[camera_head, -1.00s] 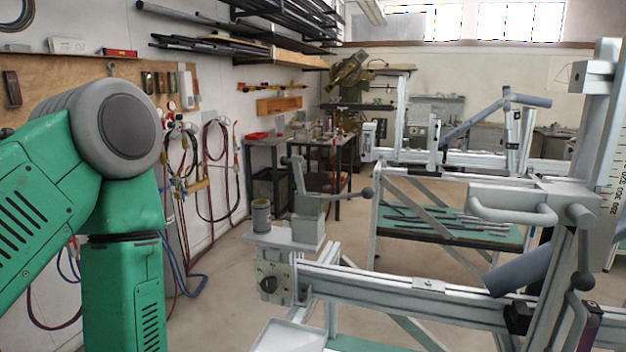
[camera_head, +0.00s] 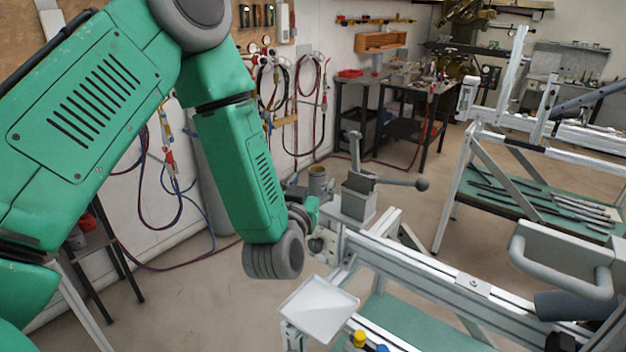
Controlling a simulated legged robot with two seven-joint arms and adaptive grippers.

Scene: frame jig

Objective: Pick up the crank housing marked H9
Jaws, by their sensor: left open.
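I cannot read an H9 mark anywhere, and I cannot tell which part, if any in view, is the crank housing. My left arm comes in from the left, with its wrist bent beside the end of the frame jig (camera_head: 430,277). My left gripper (camera_head: 298,192) is small and mostly hidden beyond the wrist; it is open, and I see nothing held in it. My right gripper is not in view.
A pale empty tray (camera_head: 318,309) sits low at the jig's near end. A yellow knob (camera_head: 359,338) and a blue knob (camera_head: 382,349) show at the bottom edge. A grey looped handle (camera_head: 560,270) juts out at right. Dark side tables (camera_head: 411,130) stand behind; open floor lies between.

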